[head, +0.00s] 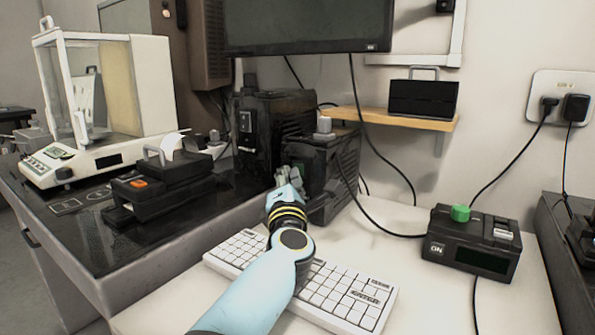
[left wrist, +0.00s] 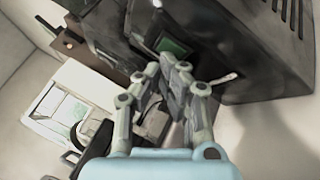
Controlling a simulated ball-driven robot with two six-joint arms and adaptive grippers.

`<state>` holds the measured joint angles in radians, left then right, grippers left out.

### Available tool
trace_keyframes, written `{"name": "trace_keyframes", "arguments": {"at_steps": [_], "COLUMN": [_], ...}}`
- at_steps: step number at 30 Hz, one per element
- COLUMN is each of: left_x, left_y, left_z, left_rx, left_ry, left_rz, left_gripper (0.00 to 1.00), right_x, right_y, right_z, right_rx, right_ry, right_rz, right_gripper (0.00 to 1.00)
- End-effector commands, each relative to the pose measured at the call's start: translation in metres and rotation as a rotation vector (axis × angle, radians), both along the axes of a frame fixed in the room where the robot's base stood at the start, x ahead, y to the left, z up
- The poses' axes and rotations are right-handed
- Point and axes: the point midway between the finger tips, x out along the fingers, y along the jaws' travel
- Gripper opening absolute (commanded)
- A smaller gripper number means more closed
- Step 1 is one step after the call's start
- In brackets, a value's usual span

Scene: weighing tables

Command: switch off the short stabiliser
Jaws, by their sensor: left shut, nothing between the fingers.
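The short stabiliser (head: 335,160) is a dark box with side vents, right of the taller dark stabiliser (head: 275,125). My left gripper (head: 289,178) is in front of the short stabiliser, with its fingers shut and empty. In the left wrist view a large dark box, seemingly the short stabiliser (left wrist: 240,50), fills the upper right. A green switch (left wrist: 173,46) shows on its face, just beyond the tips of my left gripper (left wrist: 177,75). I cannot tell whether the fingertips touch it. In the head view my gripper hides this switch. My right gripper is not in view.
A white keyboard (head: 345,296) lies under my left arm. A black device with a green knob (head: 460,213) stands at the right. A balance (head: 105,100) and a black printer (head: 160,190) stand on the left table. A monitor (head: 305,25) hangs above. Cables cross the wall.

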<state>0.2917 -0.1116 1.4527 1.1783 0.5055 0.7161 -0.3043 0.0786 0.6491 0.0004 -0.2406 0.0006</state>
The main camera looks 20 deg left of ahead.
Motion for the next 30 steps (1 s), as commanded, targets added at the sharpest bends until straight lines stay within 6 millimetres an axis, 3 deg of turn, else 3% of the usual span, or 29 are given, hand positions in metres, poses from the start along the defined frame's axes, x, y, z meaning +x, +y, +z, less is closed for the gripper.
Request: {"name": "trace_keyframes", "arguments": {"at_steps": [10,18,30], "left_x": [-0.011,-0.014,-0.055], "left_y": [0.001,0.002,0.008], "left_z": [0.001,0.0,0.001], "left_rx": [0.001,0.0,0.001], "left_ry": [-0.001,0.0,0.0], "left_rz": [0.0,0.0,0.0], "left_gripper": [0.0,0.0,0.0], "right_x": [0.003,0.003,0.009], "right_y": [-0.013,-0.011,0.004], "right_z": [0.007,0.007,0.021], "right_rx": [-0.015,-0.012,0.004], "right_ry": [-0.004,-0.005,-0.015], "right_rz": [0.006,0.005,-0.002], "right_gripper": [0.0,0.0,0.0]}}
